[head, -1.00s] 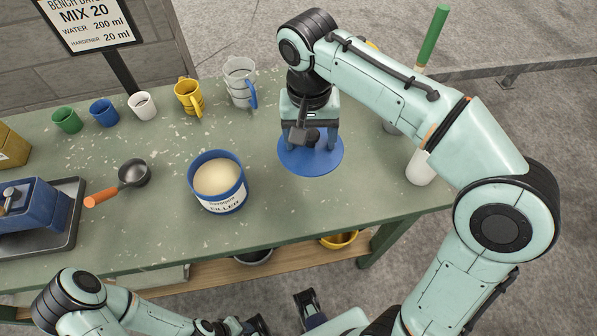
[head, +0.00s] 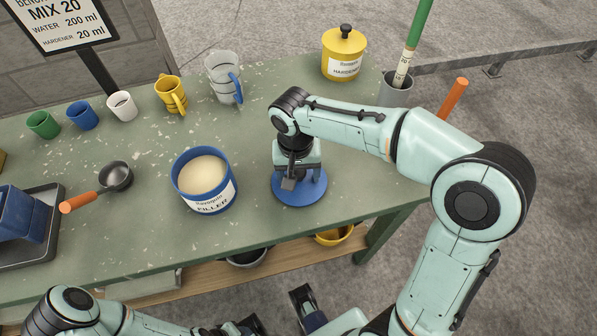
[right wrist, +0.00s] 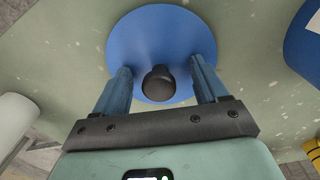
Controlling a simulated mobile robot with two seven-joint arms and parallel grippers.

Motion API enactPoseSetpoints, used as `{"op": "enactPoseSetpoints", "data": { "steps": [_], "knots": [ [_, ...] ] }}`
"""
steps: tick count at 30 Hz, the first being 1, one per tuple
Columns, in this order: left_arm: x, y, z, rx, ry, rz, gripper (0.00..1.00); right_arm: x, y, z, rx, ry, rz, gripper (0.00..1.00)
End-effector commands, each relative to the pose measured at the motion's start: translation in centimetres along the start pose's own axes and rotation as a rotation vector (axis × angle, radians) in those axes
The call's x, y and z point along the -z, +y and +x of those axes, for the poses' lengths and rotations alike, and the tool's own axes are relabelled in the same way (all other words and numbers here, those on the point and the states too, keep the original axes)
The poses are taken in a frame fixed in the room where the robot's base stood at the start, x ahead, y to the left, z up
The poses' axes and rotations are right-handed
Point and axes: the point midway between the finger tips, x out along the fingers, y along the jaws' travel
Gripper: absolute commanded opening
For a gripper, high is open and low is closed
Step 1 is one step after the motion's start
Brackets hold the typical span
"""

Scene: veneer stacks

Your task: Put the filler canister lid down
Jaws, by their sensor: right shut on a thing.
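The filler canister lid (head: 298,197) is a flat blue disc with a black knob. It is level, right of the filler canister and over the green bench; I cannot tell whether it touches the top. My right gripper (head: 299,178) points down, shut on the lid; its fingers stand either side of the knob (right wrist: 158,84) in the right wrist view. The blue filler canister (head: 178,194) stands open and upright, full of pale powder. My left arm shows at the bottom left; its gripper is not clearly visible.
A yellow hardener canister (head: 344,54) stands at the bench's back right, near a grey cup (head: 396,92) holding a green-handled stick. Several mugs line the back. An orange-handled scoop (head: 115,178) lies left of the canister. The green bench top (head: 258,135) is bare behind the lid.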

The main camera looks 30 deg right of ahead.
Motion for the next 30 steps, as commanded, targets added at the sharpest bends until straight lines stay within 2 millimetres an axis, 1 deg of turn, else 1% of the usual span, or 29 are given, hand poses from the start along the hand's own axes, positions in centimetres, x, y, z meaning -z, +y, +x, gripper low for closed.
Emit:
{"op": "enactPoseSetpoints", "data": {
  "steps": [6, 10, 11, 12, 13, 20, 23, 26, 29, 30],
  "knots": [
    [0.0, 0.0, 0.0, 0.000, 0.000, 0.000, 0.43, 0.0, 0.0, -0.1, 0.000, 0.000, 0.000, 0.43],
    [0.1, 0.0, 0.2, -0.001, 0.003, 0.000, 0.43, 0.0, 0.0, 0.4, 0.000, 0.000, 0.000, 0.43],
    [0.1, 0.0, 0.1, -0.001, 0.003, 0.000, 0.43, 0.0, 0.0, 0.3, 0.000, 0.000, 0.000, 0.79],
    [0.1, 0.0, 0.1, -0.001, 0.003, 0.000, 0.43, 0.0, 0.0, 0.3, 0.000, 0.000, 0.000, 0.92],
    [0.1, 0.0, 0.1, -0.001, 0.003, 0.000, 0.43, 0.0, 0.0, 0.3, 0.000, 0.000, 0.000, 0.98],
    [0.1, 0.0, 0.1, -0.001, 0.003, 0.000, 0.43, 0.0, 0.0, 0.2, 0.000, 0.000, 0.000, 0.98],
    [0.0, 0.0, -0.1, -0.001, 0.001, 0.000, 0.43, 0.0, 0.0, -0.1, 0.000, 0.001, 0.000, 0.98],
    [-0.1, 0.1, -0.2, 0.000, -0.003, 0.000, 0.43, 0.1, -0.1, -1.1, 0.002, 0.003, 0.000, 0.98],
    [-0.3, 0.1, -0.5, 0.001, -0.007, 0.000, 0.43, 0.1, -0.1, -2.8, 0.003, 0.003, 0.000, 0.98],
    [-0.3, 0.1, -0.6, 0.001, -0.009, 0.000, 0.43, 0.1, -0.1, -3.7, 0.004, 0.004, 0.000, 0.98]
  ]
}}
